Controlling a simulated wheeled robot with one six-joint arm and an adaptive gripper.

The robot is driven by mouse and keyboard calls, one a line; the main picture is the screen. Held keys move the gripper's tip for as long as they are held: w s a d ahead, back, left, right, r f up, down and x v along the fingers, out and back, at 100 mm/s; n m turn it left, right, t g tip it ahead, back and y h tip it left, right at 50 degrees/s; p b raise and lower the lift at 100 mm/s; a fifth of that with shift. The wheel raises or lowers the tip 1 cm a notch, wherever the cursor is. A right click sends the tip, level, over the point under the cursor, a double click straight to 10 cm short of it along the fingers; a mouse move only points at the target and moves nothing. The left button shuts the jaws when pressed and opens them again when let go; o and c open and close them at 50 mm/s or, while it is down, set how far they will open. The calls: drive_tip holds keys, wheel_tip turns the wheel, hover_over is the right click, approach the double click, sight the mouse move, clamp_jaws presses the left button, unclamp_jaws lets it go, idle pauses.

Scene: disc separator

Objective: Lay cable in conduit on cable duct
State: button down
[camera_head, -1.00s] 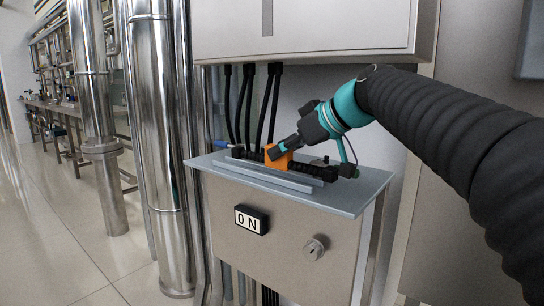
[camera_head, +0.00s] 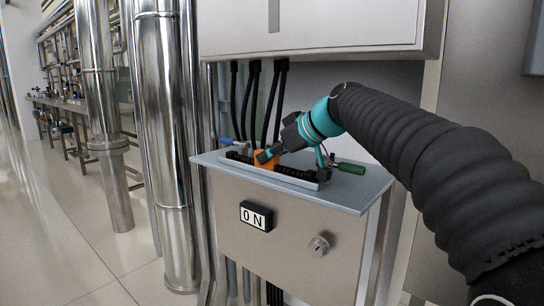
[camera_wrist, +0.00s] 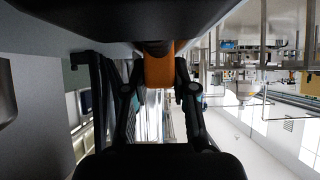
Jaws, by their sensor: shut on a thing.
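My gripper (camera_head: 271,154) is shut on an orange block (camera_head: 265,160) above the grey shelf. In the wrist view the orange block (camera_wrist: 158,66) sits between the two fingers. A long black conduit piece (camera_head: 298,173) runs left to right under the block. The light grey cable duct (camera_head: 270,175) lies along the shelf, its front wall in front of the conduit. The conduit looks low, in or just behind that wall; I cannot tell whether it is fully seated. The gripper and block hide the middle of the conduit, and no separate cable shows inside it.
The grey shelf (camera_head: 345,191) tops a cabinet with an ON sign (camera_head: 256,216). A green-handled tool (camera_head: 351,168) lies at the shelf's right. Black cables (camera_head: 254,95) hang behind, under a large overhead box (camera_head: 315,25). Steel pipes (camera_head: 160,130) stand at left.

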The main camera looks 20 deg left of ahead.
sight(293, 167)
drive_tip(key=shift+f, duration=0.15)
drive_tip(key=c, duration=0.9)
unclamp_jaws()
drive_tip(key=shift+c, duration=0.2)
drive_tip(key=shift+r, duration=0.25)
drive_tip(key=v, duration=0.7)
drive_tip(key=shift+s+d+r+p, duration=0.1)
drive_tip(key=shift+d+p, duration=0.05)
drive_tip(key=shift+p, duration=0.15)
